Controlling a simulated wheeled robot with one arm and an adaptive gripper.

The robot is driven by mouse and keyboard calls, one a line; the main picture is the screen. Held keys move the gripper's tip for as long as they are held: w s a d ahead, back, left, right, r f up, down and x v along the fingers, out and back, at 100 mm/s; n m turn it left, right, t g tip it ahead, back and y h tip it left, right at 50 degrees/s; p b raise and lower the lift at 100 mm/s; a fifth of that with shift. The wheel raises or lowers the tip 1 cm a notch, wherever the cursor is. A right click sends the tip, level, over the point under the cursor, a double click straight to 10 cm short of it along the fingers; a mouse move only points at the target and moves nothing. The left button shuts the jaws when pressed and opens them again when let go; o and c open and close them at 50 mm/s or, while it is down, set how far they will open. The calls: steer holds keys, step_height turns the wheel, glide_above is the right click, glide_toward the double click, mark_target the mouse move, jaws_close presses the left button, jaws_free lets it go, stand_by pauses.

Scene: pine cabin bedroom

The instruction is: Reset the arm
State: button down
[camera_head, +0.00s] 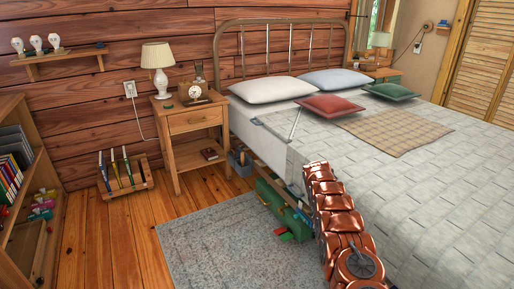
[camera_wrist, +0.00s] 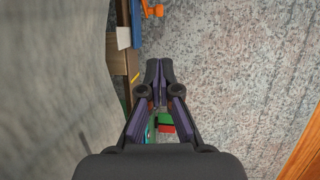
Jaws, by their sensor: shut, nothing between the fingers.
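My gripper (camera_wrist: 159,72) is in the wrist view, pointing down with its two dark fingers together and nothing between them. The grey speckled rug (camera_wrist: 240,70) lies below it, and the bed's pale cover (camera_wrist: 50,80) hangs close on the left. In the head view my copper-coloured arm reaches from the bottom edge up along the near side of the bed (camera_head: 420,185); I cannot make out the gripper there.
A green crate (camera_head: 272,196) stands at the bed's side, with small green and red pieces by it. A nightstand (camera_head: 192,130) with a lamp (camera_head: 158,66) and clock stands left of the bed. A bookshelf (camera_head: 28,190) is at far left. The rug (camera_head: 215,245) has free room.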

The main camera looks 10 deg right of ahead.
steer(key=s+a+r+p, duration=0.2)
steer(key=a+r+p, duration=0.1)
steer(key=r, duration=0.7)
steer(key=s+a+r+m+p, duration=0.1)
steer(key=s+a+r+p, duration=0.2)
steer(key=r, duration=0.7)
steer(key=s+a+r+p, duration=0.2)
steer(key=r+p, duration=0.2)
steer(key=r, duration=0.7)
steer(key=s+a+r+m+t+y+p, duration=0.1)
steer(key=s+a+r+p, duration=0.3)
steer(key=s+r, duration=0.4)
steer(key=s+a+r+p, duration=0.4)
steer(key=s+r, duration=0.3)
steer(key=r, duration=0.3)
steer(key=s+a+r+p, duration=0.3)
steer(key=s, duration=0.6)
steer(key=s+a+r+m+y+p, duration=0.1)
steer(key=s+a+r+p, duration=0.2)
steer(key=s, duration=0.6)
steer(key=s+a+r+p, duration=0.3)
steer(key=s+r+p, duration=0.1)
steer(key=s, duration=0.5)
steer(key=shift+s+r+m, duration=0.15)
steer(key=shift+r+m, duration=0.25)
steer(key=shift+r, duration=0.25)
